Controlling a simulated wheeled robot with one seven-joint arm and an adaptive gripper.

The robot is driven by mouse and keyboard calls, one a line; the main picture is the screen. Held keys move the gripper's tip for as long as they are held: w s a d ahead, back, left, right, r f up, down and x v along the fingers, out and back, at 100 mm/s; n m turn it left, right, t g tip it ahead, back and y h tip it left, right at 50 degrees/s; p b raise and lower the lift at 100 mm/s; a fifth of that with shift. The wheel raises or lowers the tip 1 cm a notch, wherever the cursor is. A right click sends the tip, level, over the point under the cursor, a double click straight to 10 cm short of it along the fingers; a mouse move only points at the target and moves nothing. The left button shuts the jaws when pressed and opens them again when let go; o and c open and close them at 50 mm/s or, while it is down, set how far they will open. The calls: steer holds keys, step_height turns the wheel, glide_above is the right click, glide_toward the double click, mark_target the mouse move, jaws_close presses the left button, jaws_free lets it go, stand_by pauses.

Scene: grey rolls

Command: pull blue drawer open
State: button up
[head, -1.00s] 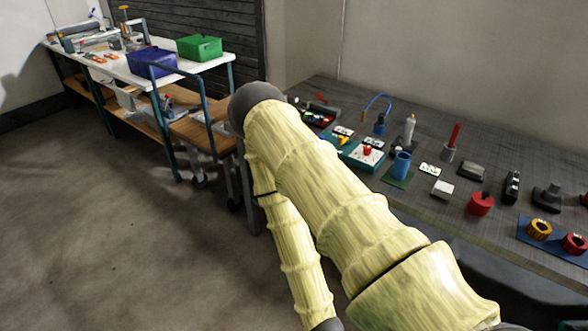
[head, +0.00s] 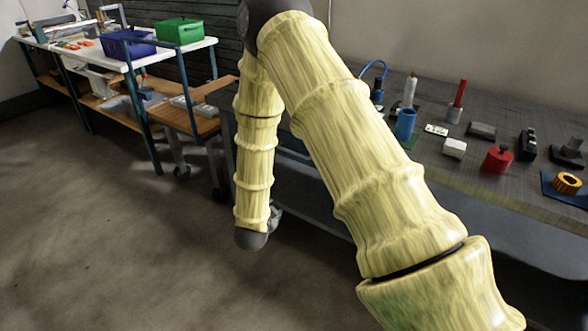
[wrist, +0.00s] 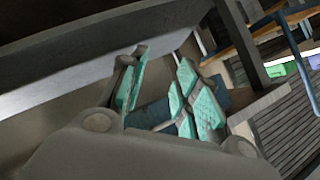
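No blue drawer can be clearly made out. In the wrist view my gripper (wrist: 160,88) has its teal-padded fingers spread apart, with no object clearly held. A dark blue surface (wrist: 152,114) shows behind and between the fingers; I cannot tell whether it is the drawer, or whether I touch it. In the head view my yellow arm hangs in front of the grey workbench (head: 455,180), its wrist end low beside the bench's near left side. Only a small grey part of the gripper (head: 275,214) shows there, and the arm hides much of the bench front.
Small objects stand on the workbench, among them a blue cup (head: 404,124), a red pot (head: 497,158) and a white block (head: 454,148). At the back left, a white table (head: 68,52) carries a blue bin (head: 127,43) and a green bin (head: 179,31). The floor at left is clear.

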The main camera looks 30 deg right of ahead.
steer(key=w+d+r+m+h+b, duration=0.4)
steer(key=w+r+m+b, duration=0.1)
steer(key=w+m+b, duration=0.15)
steer(key=m+g+h+b, duration=0.3)
steer(key=m+b, duration=0.1)
steer(key=m, duration=0.4)
glide_toward(293, 153)
steer(key=b+x, duration=0.2)
steer(key=x, duration=0.8)
steer(key=shift+d+f, duration=0.15)
steer(key=shift+d, duration=0.1)
jaws_close()
